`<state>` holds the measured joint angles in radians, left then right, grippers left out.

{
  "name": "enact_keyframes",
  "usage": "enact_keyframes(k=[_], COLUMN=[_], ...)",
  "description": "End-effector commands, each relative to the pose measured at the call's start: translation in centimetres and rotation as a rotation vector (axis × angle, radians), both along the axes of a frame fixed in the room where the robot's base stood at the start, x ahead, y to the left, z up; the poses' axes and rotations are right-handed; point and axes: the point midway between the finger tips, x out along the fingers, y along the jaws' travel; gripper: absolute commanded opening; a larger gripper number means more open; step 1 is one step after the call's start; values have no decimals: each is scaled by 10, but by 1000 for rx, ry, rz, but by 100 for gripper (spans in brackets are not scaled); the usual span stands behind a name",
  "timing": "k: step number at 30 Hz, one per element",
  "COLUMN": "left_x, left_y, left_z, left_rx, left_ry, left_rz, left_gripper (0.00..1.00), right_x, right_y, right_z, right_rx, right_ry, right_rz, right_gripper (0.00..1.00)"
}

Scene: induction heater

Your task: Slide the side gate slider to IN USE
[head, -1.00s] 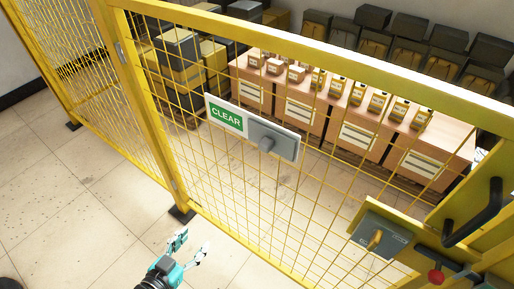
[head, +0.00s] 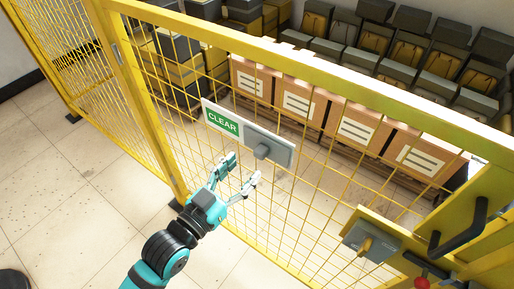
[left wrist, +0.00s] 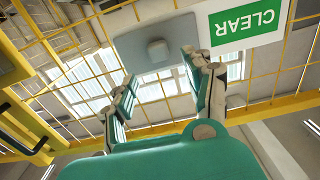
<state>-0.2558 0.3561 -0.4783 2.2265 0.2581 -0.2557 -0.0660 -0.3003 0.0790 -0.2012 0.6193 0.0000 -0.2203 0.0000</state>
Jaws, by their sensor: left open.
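The side gate slider is a grey plate (head: 268,146) with a dark grey knob (head: 261,151), on a white sign board fixed to the yellow mesh gate. A green CLEAR label (head: 222,122) shows at the board's left end. In the left wrist view the plate (left wrist: 185,60), its knob (left wrist: 158,50) and the CLEAR label (left wrist: 242,19) also show. My left gripper (head: 243,170) is open and empty, just below and left of the knob, apart from it. In the left wrist view the open fingers (left wrist: 160,75) point towards the plate. My right gripper is out of view.
The yellow mesh gate (head: 125,60) stands in front of me. Cartons (head: 300,98) stand behind the mesh.

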Motion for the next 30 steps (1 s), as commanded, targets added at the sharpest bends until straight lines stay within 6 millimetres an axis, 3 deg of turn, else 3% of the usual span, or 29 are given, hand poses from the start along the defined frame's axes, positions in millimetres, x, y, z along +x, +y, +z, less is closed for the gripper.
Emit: enact_keyframes(k=[3,9,22,30], left_x=[21,44,52,52], left_y=[-15,-32,-38,-38], left_z=[3,2,0,0], left_rx=[-3,-2,-1,-1], left_ry=[-2,-1,-1,-1], left_rz=[0,0,0,0], left_gripper=[52,52,52,19], right_x=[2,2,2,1], right_y=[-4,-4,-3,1], right_z=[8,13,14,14], right_rx=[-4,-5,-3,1], right_ry=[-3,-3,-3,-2], right_rz=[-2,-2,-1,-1], right_gripper=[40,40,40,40])
